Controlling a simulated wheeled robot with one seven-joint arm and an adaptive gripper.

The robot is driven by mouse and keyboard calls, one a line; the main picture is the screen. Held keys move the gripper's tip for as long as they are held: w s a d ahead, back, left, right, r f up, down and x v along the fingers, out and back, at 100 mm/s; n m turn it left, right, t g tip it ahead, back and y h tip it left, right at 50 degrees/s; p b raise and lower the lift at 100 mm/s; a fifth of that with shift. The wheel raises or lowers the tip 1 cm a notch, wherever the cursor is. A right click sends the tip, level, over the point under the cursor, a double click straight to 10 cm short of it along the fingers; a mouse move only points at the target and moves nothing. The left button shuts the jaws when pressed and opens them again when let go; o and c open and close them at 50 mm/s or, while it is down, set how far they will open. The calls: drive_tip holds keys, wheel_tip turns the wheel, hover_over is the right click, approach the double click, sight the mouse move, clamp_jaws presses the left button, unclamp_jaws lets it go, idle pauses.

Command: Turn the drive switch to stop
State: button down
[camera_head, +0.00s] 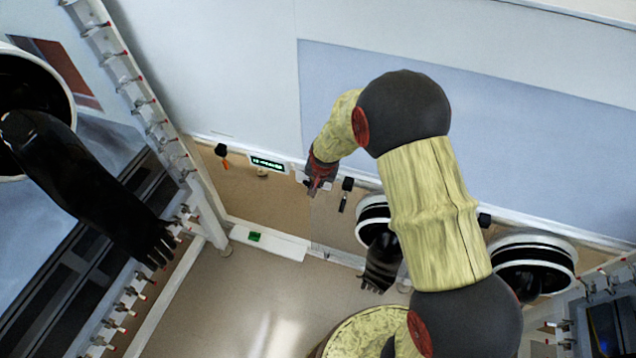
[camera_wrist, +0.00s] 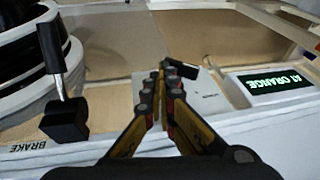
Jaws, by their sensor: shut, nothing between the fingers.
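My gripper (camera_wrist: 161,72) is shut and empty in the wrist view, its fingertips together. A small black switch handle (camera_wrist: 182,69) sits just beyond and right of the tips, on a pale plate (camera_wrist: 203,104); it may be the drive switch. The plate's small label is too blurred to read. The fingers partly overlap the plate, and I cannot tell whether they touch the handle. In the head view my gripper (camera_head: 316,187) is at the wall panel, and it and the wrist hide the switch.
A black-knobbed lever (camera_wrist: 65,118) marked BRAKE stands left; it also shows in the head view (camera_head: 346,190). An orange-tagged item (camera_head: 223,155) hangs farther left. Glove ports (camera_head: 374,212) lie right.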

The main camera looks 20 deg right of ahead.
drive_tip(key=shift+s+d+f+b, duration=0.1)
drive_tip(key=shift+d+f+b, duration=0.05)
drive_tip(key=shift+f+b, duration=0.25)
drive_tip(key=shift+s+d+f+b, duration=0.1)
drive_tip(key=shift+f+b, duration=0.15)
drive_tip(key=shift+f, duration=0.15)
drive_tip(key=shift+r, duration=0.1)
idle(0.4)
